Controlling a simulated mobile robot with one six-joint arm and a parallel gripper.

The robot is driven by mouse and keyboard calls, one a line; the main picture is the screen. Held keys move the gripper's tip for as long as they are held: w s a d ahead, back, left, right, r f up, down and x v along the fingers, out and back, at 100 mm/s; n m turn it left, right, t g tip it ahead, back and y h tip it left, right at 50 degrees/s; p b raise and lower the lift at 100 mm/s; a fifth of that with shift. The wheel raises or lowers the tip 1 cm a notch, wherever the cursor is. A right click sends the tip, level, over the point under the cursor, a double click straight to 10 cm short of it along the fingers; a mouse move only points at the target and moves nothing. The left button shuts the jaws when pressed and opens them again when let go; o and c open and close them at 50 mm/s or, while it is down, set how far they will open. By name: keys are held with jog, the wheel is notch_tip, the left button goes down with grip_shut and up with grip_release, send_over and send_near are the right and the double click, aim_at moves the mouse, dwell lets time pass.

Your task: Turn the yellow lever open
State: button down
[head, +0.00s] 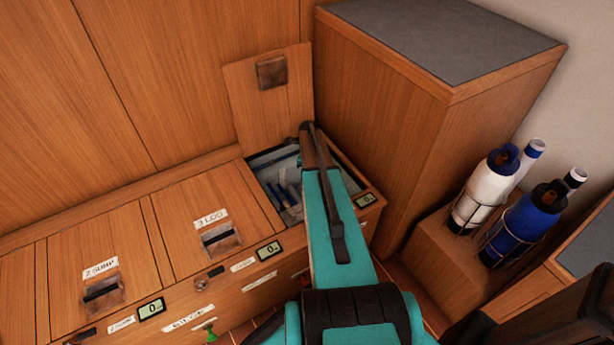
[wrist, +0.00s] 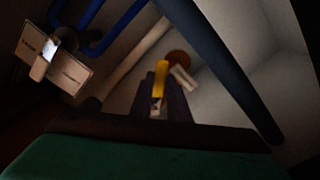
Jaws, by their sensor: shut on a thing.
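The yellow lever (wrist: 161,80) shows in the middle of the wrist view, in a dim compartment with a round brown part (wrist: 179,59) and a pale tag-like piece (wrist: 185,78) beside it. My gripper (wrist: 160,92) is shut on the lever, with its dark fingers on either side of the lever's near end. In the head view my teal arm reaches down into the open compartment (head: 360,185) at the right end of the bench. The lever and my fingertips are hidden there.
A raised wooden lid (head: 245,105) stands behind the opening. Blue pipes (wrist: 120,35) and a thick dark pipe (wrist: 228,70) run close around my gripper. A labelled plate (wrist: 52,58) hangs at left. A tall cabinet (head: 400,130) stands right of the opening.

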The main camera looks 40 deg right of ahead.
jog(key=shift+w, duration=0.35)
jog(key=c, duration=1.7)
grip_release()
jog(key=shift+s, duration=0.15)
notch_tip(320, 180, up, 14)
jog(key=shift+f+p, duration=0.1)
jog(key=shift+p, duration=1.15)
